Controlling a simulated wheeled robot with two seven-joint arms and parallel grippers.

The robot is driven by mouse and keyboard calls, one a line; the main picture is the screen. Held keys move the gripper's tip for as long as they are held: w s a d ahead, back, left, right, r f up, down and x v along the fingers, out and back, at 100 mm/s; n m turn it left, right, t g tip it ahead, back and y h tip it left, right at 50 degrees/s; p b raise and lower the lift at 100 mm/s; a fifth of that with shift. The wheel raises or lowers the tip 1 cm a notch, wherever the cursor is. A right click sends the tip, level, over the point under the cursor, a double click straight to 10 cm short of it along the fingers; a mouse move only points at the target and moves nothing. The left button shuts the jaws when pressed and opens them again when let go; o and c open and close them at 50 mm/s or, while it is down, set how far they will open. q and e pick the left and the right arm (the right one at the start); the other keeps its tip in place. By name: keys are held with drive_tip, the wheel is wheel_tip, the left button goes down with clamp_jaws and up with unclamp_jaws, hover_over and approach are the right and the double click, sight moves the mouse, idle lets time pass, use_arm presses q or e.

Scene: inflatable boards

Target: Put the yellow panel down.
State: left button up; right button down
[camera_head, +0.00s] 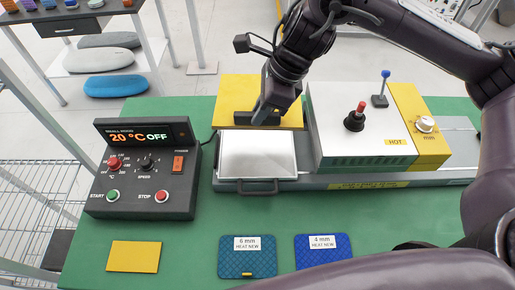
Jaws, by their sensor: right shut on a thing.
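The yellow panel (233,90) stands behind the bright metal plate, with a dark bar-shaped handle along its lower part. My right gripper (266,112) comes down from the top and is shut at this dark handle. The fingers and wrist hide part of the handle and the panel's right side. I cannot tell whether the panel's lower edge touches the machine. My left gripper is not in view.
A metal plate (258,155) with a front handle lies left of the grey machine housing (350,115). A control box (145,170) stands at the left. A small yellow sheet (133,256), a teal board (247,260) and a blue board (323,252) lie along the green tabletop's front.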

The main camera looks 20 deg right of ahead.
drive_tip(key=shift+f, duration=0.2)
drive_tip(key=shift+n, duration=0.3)
wheel_tip(320, 180, down, 17)
drive_tip(key=shift+d+r+b, duration=0.1)
drive_tip(key=shift+r+b, duration=0.05)
drive_tip(key=shift+b, duration=1)
drive_tip(key=shift+w+f, duration=0.1)
drive_tip(key=shift+f, duration=1.35)
drive_tip(key=c, duration=1.4)
unclamp_jaws()
drive_tip(key=shift+o, duration=0.2)
drive_tip(key=p+v, duration=0.1)
drive_tip(key=v, duration=1.1)
